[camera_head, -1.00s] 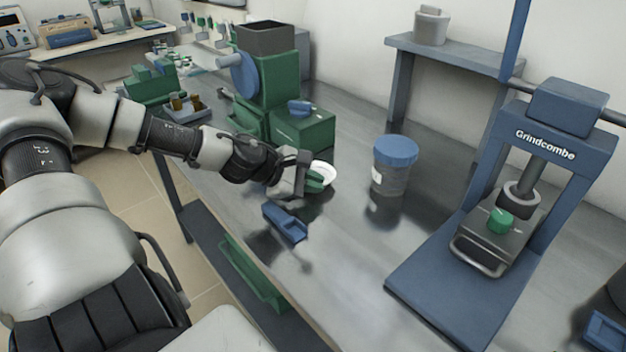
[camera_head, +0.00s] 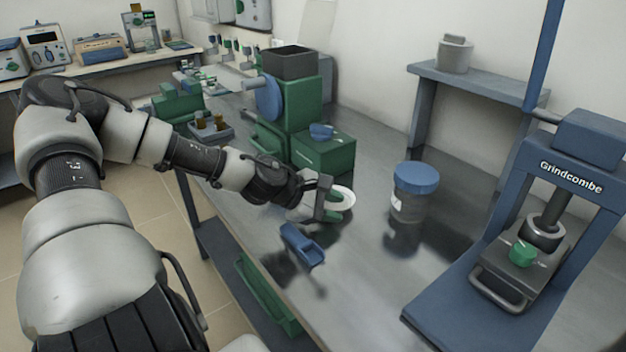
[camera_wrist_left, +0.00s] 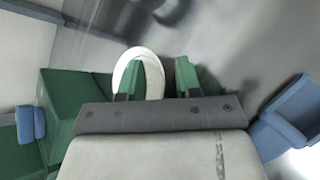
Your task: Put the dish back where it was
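The small white dish (camera_head: 346,194) is on the grey bench, in front of the green machine. My left gripper (camera_head: 332,206) is low over the bench at the dish and partly hides it in the head view. In the left wrist view, the gripper's two green fingers (camera_wrist_left: 160,80) stand apart. The dish's white rim (camera_wrist_left: 138,52) curves around the left finger, and its right side shows between the fingers with a gap to the right finger. Whether the left finger touches the dish cannot be told. My right gripper is in neither view.
A blue tray-like piece (camera_head: 302,244) lies close to the gripper, near the bench edge. The green machine (camera_head: 324,152) stands behind, with a small blue cup (camera_head: 321,131) on it. A blue-lidded jar (camera_head: 414,196) and a blue press (camera_head: 480,270) stand to the right.

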